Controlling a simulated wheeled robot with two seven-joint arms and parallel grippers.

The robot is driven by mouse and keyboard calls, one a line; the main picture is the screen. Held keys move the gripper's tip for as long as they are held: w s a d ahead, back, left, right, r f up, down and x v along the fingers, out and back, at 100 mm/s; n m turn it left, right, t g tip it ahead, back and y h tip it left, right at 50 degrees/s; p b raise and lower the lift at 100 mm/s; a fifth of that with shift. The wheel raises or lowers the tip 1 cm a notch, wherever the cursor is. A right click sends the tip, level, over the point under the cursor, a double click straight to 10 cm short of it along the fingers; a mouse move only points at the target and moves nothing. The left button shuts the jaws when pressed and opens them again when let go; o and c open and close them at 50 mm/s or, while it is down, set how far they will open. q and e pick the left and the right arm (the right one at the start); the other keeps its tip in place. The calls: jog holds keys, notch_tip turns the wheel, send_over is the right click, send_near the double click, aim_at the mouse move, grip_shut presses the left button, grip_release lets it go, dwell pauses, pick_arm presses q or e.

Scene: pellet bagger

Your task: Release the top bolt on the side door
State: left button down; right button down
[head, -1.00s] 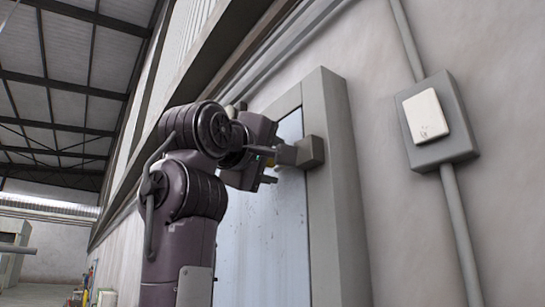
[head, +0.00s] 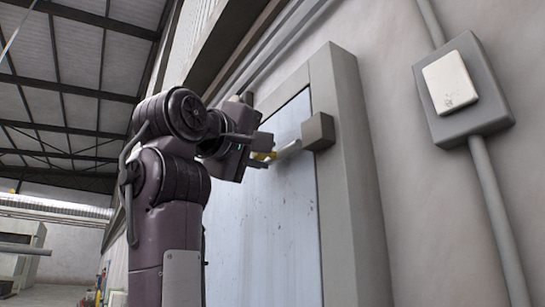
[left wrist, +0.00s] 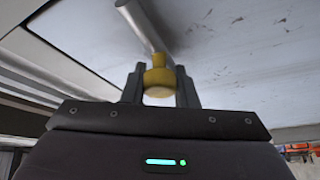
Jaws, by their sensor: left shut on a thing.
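The side door (head: 262,220) is a pale blue-grey panel in a grey frame, shut as far as I can see. At its top right a grey block (head: 318,131) sits on the frame. The top bolt's pale rod (head: 288,149) runs from this block to a yellow knob (head: 265,156). My left gripper (head: 259,153) is shut on the knob, left of the block and apart from it. In the left wrist view the knob (left wrist: 158,78) sits between both fingers, with the rod (left wrist: 136,27) beyond it. My right gripper is not in view.
A grey wall box with a white cover (head: 451,83) and a conduit (head: 495,210) are on the wall right of the door. Ledges and pipes run along the wall above the door. Open hall lies at far left.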

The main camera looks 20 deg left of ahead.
pick_arm(q)
jog(key=shift+s+r, duration=0.1)
jog(key=shift+r, duration=0.1)
jog(key=c, duration=1.3)
grip_release()
jog(key=shift+w+f, duration=0.1)
jog(key=shift+w, duration=0.1)
jog(key=shift+o, duration=0.7)
jog(key=shift+w, duration=0.15)
jog(key=shift+w+f, duration=0.1)
jog(key=shift+w, duration=0.05)
jog(key=shift+d, duration=0.1)
jog(key=shift+s+f+b, duration=0.15)
jog(key=shift+s+b, duration=0.15)
jog(key=shift+s, duration=0.15)
jog(key=b+v, duration=0.4)
jog(key=v, duration=0.3)
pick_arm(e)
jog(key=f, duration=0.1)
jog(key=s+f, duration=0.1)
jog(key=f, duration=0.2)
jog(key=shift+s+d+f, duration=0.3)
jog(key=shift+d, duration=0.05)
pick_arm(q)
jog(key=shift+w, duration=0.1)
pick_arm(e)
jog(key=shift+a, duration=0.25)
